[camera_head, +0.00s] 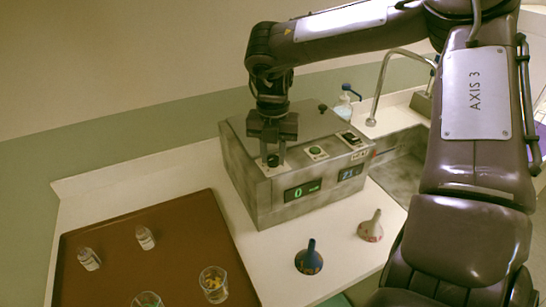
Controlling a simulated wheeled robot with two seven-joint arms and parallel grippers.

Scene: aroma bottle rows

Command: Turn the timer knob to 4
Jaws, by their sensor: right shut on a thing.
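The timer knob (273,161) is a small dark knob on the top front left corner of a grey metal machine (245,175). My right gripper (273,153) points straight down from above and is shut on the timer knob, its fingers partly hiding it. A green display (302,190) on the machine's front below the knob reads 0. A second display (351,172) to its right shows a bluish number too small to read surely. My left gripper is not in view.
A green button (316,152) and a dark switch (350,138) sit on the machine's top. A brown tray (190,215) with bottles and glasses lies left. A sink (402,165) is at right.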

